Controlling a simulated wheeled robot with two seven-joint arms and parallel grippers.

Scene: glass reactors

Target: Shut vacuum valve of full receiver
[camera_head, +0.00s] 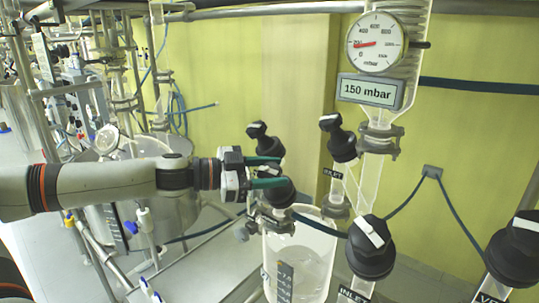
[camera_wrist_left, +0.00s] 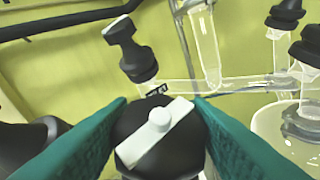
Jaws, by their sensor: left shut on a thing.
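My left gripper (camera_head: 283,172) reaches in from the left, with its teal fingers around a black valve knob (camera_head: 277,192). In the left wrist view the gripper (camera_wrist_left: 160,112) is shut on this knob (camera_wrist_left: 135,119), one finger on each side. The knob's white pointer bar (camera_wrist_left: 156,134) runs diagonally from lower left to upper right. Below the valve in the head view is a clear glass receiver (camera_head: 318,235) with a dark scale strip and what looks like clear liquid inside. The knob's label is partly hidden. My right gripper is in neither view.
Other black knobs stand close by: one behind (camera_head: 264,142), one labelled INLET (camera_head: 341,144), a front one (camera_head: 372,250) and one far right (camera_head: 515,250). A dial gauge (camera_head: 377,42) hangs above a 150 mbar display (camera_head: 370,92). Glass tubes and clamps crowd the area.

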